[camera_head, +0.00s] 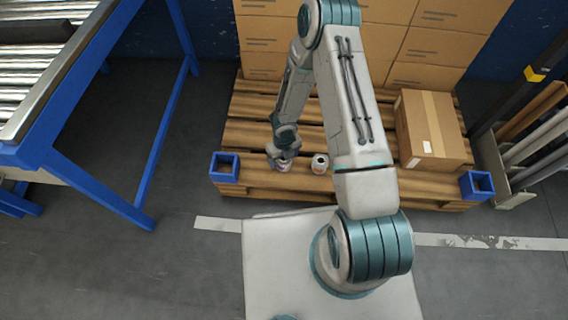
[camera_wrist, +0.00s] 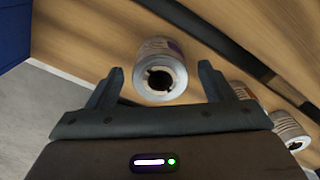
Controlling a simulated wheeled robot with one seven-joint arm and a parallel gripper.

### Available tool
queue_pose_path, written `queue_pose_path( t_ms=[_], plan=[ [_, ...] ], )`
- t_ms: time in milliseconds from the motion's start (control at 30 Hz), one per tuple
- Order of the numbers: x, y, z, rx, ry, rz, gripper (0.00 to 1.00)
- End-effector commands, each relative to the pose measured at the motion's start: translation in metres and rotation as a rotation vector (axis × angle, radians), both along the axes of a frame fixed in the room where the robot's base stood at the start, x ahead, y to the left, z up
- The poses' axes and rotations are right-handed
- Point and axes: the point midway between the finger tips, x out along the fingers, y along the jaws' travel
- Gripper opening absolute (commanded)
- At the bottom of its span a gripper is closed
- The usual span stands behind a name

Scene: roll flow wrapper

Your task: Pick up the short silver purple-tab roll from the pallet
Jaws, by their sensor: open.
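A short silver roll (camera_wrist: 160,72) with a dark hollow core stands on the pallet in the wrist view. A small purplish patch shows on its far side, too small to read clearly. My gripper (camera_wrist: 160,70) is open, with one finger to the left of this roll and one to the right. I see a gap on each side, and cannot tell how far down the fingers reach. In the head view my gripper (camera_head: 282,156) is low over the pallet's front part and mostly hides the roll under it.
Another short roll (camera_head: 320,164) stands just right of my gripper. Two more rolls, one partly hidden by the right finger, show in the wrist view (camera_wrist: 288,128). The wooden pallet (camera_head: 245,135) has blue corner sockets (camera_head: 224,167) and cartons (camera_head: 430,128). A blue-framed conveyor (camera_head: 75,180) stands left.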

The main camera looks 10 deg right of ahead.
Motion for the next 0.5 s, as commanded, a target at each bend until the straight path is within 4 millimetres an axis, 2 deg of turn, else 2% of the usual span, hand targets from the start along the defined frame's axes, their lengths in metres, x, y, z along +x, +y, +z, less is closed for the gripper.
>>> queue_pose_path(
  t_ms=[167,333,367,500],
  plan=[
    [0.0002,0.0001,0.0011,0.0,0.0,0.0,0.75],
    [0.0002,0.0001,0.0012,0.0,0.0,0.0,0.28],
    [0.0002,0.0001,0.0012,0.0,0.0,0.0,0.23],
    [0.0003,0.0001,0.0013,0.0,-0.001,0.0,0.24]
  ],
)
